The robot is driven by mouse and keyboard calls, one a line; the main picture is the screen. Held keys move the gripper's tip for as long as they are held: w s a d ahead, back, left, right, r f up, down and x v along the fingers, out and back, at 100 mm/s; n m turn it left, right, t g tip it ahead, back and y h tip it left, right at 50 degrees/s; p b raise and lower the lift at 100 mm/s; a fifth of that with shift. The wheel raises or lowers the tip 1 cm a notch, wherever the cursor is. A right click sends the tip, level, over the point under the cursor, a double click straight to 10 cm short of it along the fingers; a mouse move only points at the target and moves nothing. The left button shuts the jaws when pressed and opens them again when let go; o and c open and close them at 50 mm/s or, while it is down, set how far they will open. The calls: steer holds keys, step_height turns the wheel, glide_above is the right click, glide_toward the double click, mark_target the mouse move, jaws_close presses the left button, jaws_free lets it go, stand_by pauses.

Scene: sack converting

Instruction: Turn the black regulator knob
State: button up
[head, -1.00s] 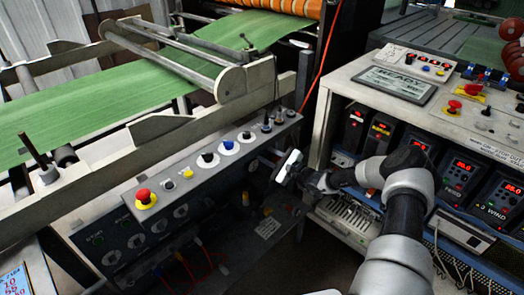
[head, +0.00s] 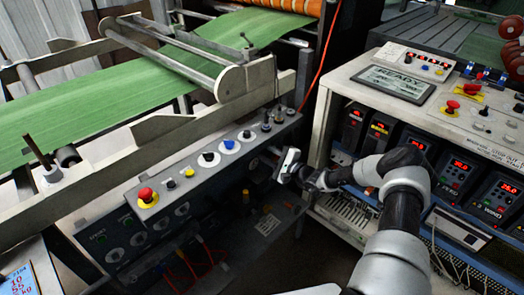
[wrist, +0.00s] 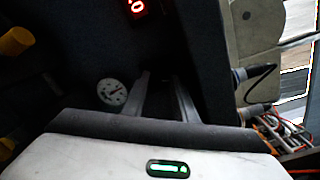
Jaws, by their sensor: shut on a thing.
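In the wrist view the two grey fingers of my gripper (wrist: 163,82) reach forward with a gap between them, beside a small round white-faced gauge (wrist: 112,92). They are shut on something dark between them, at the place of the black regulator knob. The knob's outline is lost against the dark surface behind it. In the head view my gripper (head: 286,163) is at the lower right end of the grey control panel (head: 180,207). Its fingertips and the knob cannot be made out there.
A red emergency button (head: 147,195) and several small knobs line the panel's sloped top. A bench (head: 352,75) with several red-lit drive units stands at right. In the wrist view a cable plug (wrist: 240,74) is right of the fingers, and a yellow part (wrist: 15,41) is at left.

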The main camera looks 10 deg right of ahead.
steer(key=o, duration=1)
steer(key=shift+o, duration=0.2)
